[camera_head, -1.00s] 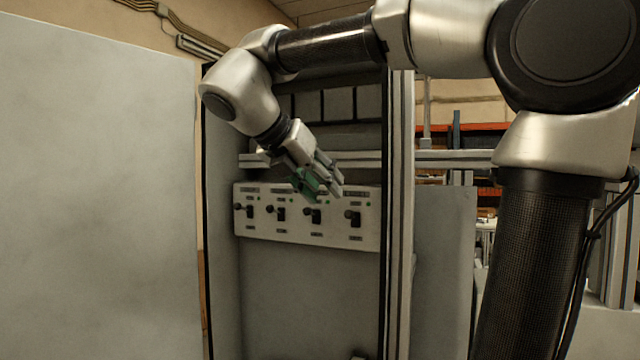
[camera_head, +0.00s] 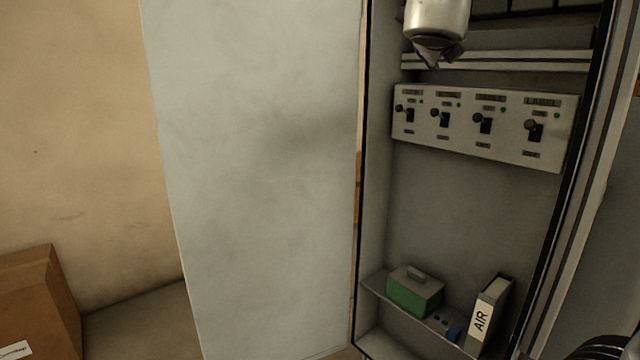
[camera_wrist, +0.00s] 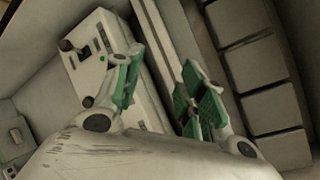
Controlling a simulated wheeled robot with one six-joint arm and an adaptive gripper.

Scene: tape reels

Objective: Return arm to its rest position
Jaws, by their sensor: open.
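My gripper (camera_wrist: 160,88) shows in the wrist view with its two green-padded fingers spread apart and nothing between them. The switch panel (camera_wrist: 92,62) lies behind and beside the left finger, and grey blocks (camera_wrist: 258,65) are to the right. I cannot tell the exact gap to either.
The open cabinet door (camera_head: 260,170) stands left of the cabinet. A low shelf (camera_head: 415,318) holds a green and grey box (camera_head: 415,290) and a binder marked AIR (camera_head: 487,312). A small blue item (camera_head: 453,334) lies between them. A cardboard box (camera_head: 35,305) is at lower left.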

